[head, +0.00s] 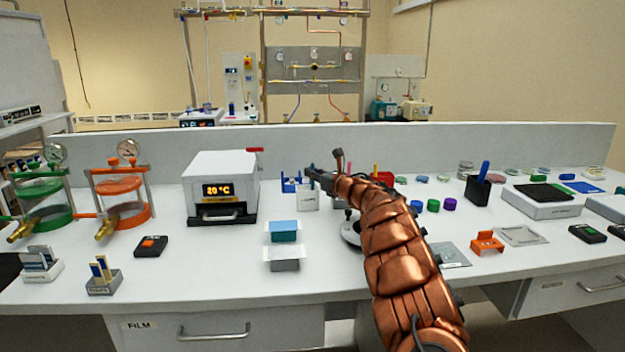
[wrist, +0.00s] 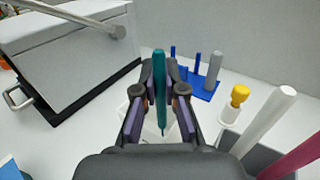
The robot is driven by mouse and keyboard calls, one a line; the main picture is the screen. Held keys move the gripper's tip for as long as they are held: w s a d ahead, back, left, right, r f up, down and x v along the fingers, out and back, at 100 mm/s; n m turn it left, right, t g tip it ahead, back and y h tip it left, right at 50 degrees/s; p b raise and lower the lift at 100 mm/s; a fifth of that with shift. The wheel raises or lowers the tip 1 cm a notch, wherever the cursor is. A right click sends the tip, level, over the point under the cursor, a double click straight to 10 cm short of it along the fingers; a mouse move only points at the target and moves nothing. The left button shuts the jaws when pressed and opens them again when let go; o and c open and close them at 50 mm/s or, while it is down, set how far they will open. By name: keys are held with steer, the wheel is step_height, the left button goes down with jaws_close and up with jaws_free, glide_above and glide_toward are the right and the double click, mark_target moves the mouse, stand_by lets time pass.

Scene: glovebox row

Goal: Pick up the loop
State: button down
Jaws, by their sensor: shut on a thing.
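The loop (wrist: 160,70) shows in the wrist view as a slim teal handle, upright between the fingers. My gripper (wrist: 160,95) is shut on it. In the head view my gripper (head: 313,174) is over the white labelled holder (head: 308,199), and only a small teal tip of the loop shows there. The white holder (wrist: 150,128) is also partly visible behind the fingers in the wrist view. The loop's lower end is hidden, so I cannot tell whether it is still inside the holder.
A blue rack (wrist: 207,88) with upright pegs stands just behind. A grey holder (wrist: 262,155) with white and magenta sticks is close on the right. The white heater box (head: 222,180) is on the left. Front bench space near the drawer labelled FILM (head: 140,325) is partly clear.

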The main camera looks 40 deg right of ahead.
steer(key=shift+r, duration=0.1)
step_height(320, 180, up, 10)
steer(key=shift+f+p, duration=0.1)
steer(key=shift+p, duration=0.2)
stand_by(0.6)
